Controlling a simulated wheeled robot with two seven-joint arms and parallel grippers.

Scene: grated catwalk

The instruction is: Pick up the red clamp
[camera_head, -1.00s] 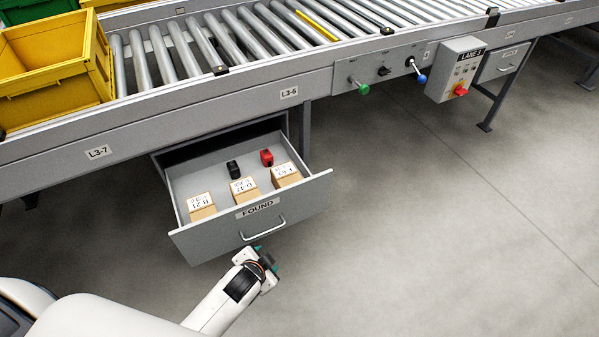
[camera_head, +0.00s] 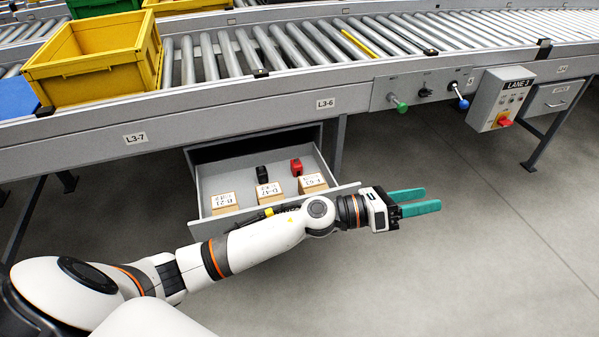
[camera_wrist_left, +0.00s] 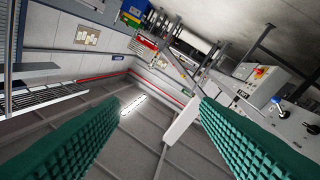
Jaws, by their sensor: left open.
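The small red clamp (camera_head: 296,167) lies in the open drawer (camera_head: 203,198) under the conveyor, toward the drawer's back right. A black block (camera_head: 262,174) lies to its left. My left gripper (camera_head: 415,202) is open and empty, with its green fingers pointing right, beyond the drawer's right front corner and apart from the clamp. In the left wrist view the two green fingers (camera_wrist_left: 150,140) stand apart with nothing between them. The clamp is not visible in that view.
Labelled cardboard boxes (camera_head: 270,193) stand in the drawer in front of the clamp. The conveyor frame (camera_head: 230,107) overhangs the drawer's back. A control box (camera_head: 502,98) with a red knob hangs at the right. The floor (camera_head: 480,260) at the right is clear.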

